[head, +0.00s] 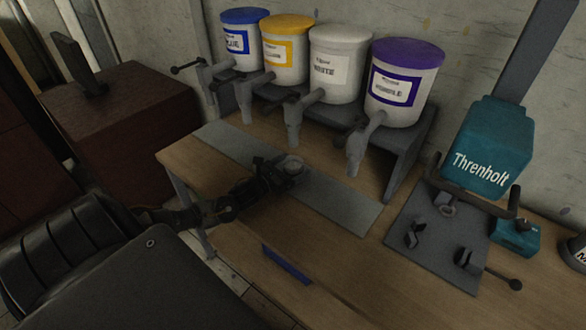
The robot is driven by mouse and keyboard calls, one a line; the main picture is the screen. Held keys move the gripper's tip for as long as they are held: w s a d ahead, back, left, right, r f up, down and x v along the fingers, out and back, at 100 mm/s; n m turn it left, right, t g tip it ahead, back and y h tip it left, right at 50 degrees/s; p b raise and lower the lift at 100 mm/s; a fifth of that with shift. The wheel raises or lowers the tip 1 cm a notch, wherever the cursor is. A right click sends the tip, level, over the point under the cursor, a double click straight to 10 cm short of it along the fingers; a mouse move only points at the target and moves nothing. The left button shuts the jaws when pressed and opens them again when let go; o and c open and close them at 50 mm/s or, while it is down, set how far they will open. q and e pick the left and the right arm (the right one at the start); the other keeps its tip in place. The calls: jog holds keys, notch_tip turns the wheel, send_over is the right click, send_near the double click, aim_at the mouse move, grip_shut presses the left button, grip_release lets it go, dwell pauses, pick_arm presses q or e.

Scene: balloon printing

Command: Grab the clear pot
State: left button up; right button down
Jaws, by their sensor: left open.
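A small clear pot (292,166) stands on the grey strip (335,203) that runs along the table below the paint containers. My left gripper (282,170) reaches in from the left, low over the strip. Its open fingers are at the pot, and part of the pot is hidden by them. The picture is too dark and small to tell whether the fingers touch it. My right gripper is not in view.
Blue, yellow, white and purple-lidded containers (404,88) with spouts stand on a grey rack (398,160) behind the strip. A teal Threnholt machine (487,150) is at the right. A blue bar (287,265) is at the table's front edge.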

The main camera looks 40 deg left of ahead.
pick_arm(q)
jog(key=shift+w+d, duration=0.1)
jog(key=shift+w, duration=0.3)
jog(key=c, duration=1.3)
jog(key=shift+r, duration=0.1)
